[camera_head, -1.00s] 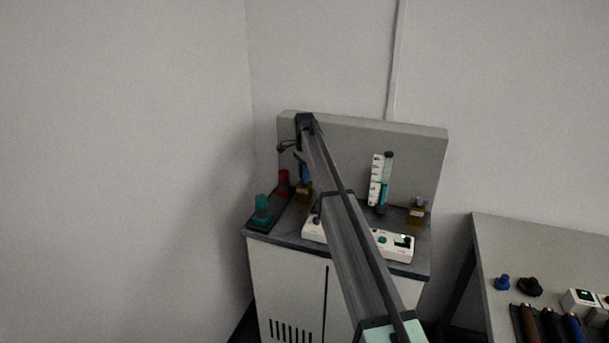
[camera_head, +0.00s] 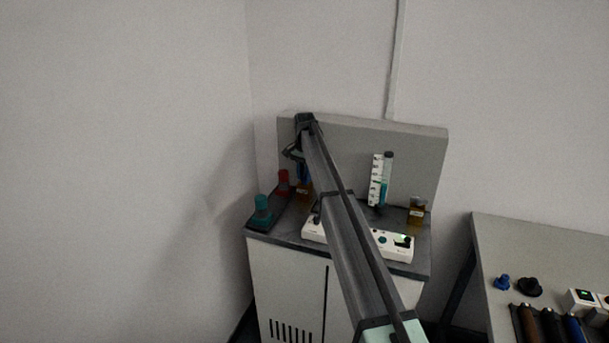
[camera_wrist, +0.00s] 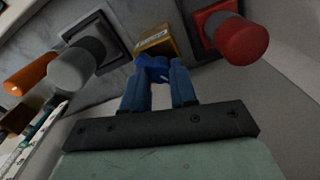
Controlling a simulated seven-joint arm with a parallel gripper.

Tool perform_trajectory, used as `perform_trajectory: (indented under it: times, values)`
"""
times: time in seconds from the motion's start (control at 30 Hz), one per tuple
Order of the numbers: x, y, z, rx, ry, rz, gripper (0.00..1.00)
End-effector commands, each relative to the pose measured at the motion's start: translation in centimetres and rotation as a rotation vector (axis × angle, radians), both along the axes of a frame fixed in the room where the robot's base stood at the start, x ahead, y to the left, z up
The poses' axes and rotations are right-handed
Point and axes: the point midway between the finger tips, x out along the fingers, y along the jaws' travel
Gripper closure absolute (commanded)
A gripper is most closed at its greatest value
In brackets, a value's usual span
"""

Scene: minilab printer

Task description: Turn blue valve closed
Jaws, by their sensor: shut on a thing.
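The blue valve (camera_wrist: 153,69) shows in the wrist view between the tips of my gripper (camera_wrist: 154,82), whose two blue fingers are shut on it. An amber block with a pale label (camera_wrist: 155,42) sits just behind the valve. In the head view, my gripper is largely hidden behind my arm at the left of the bench's grey back panel. A bit of blue (camera_head: 304,173) shows beside the arm there; I cannot tell whether it is the valve or a finger.
A red knob (camera_wrist: 242,41) stands close on the right in the wrist view, and a grey knob (camera_wrist: 76,68) on the left. In the head view, a teal knob (camera_head: 262,210), a white control box (camera_head: 393,245) and an amber bottle (camera_head: 417,212) share the bench.

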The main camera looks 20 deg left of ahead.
Motion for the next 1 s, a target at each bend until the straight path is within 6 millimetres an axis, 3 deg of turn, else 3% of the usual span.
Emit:
perform_trajectory:
  times: [1.0]
  values:
    - [0.02, 0.0, 0.04, 0.0, -0.001, 0.899, 1.0]
